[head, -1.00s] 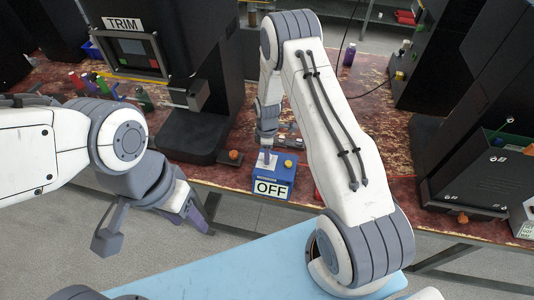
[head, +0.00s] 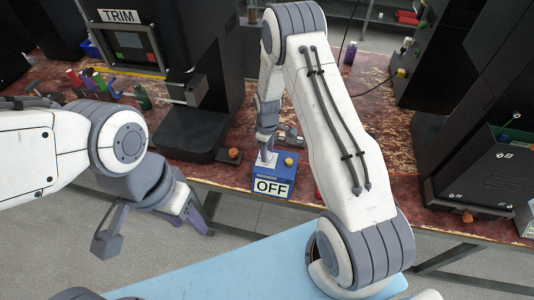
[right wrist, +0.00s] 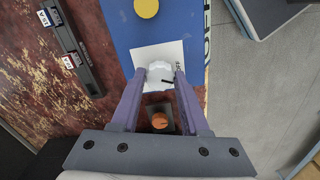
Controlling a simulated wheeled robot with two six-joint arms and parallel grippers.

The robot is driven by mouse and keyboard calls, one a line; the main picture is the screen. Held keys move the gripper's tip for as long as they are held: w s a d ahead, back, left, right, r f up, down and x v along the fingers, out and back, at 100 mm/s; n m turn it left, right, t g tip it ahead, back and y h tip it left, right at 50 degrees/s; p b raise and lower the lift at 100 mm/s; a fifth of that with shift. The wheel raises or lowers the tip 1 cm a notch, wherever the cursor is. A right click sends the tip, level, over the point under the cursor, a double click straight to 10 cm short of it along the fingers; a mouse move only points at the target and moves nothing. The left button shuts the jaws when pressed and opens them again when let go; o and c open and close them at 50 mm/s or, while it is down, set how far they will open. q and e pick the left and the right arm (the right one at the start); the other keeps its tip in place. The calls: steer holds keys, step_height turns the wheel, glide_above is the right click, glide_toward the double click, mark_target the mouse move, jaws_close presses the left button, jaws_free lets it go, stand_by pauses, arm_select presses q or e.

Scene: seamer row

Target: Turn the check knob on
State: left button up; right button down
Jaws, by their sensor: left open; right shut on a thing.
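The blue check box (head: 283,176) stands at the bench's front edge, with a white label reading OFF (head: 270,187) on its front. A yellow button (head: 289,161) is on its top. In the right wrist view, the white round knob (right wrist: 160,75) with a dark mark sits on a white plate (right wrist: 143,55) on the box (right wrist: 122,28). My right gripper (right wrist: 161,78) points down with its two fingers shut on the knob's sides. In the head view my right gripper (head: 267,148) hides the knob. My left gripper (head: 150,228) is open and empty, away from the box.
An orange knob (right wrist: 159,121) on a dark base lies close to my right gripper; it also shows in the head view (head: 233,153). A dark labelled strip (right wrist: 70,48) lies beside the box. The TRIM machine (head: 135,45) stands behind on the left.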

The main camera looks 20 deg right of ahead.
steer(key=m+b, duration=0.2)
steer(key=m, duration=0.4)
steer(key=shift+m, duration=0.3)
steer(key=m+b, duration=0.1)
steer(key=m, duration=0.5)
stand_by(0.4)
steer(key=shift+c, duration=2.1)
jaws_free()
step_height(320, 180, up, 11)
steer(key=b, duration=0.2)
steer(key=shift+f, duration=0.2)
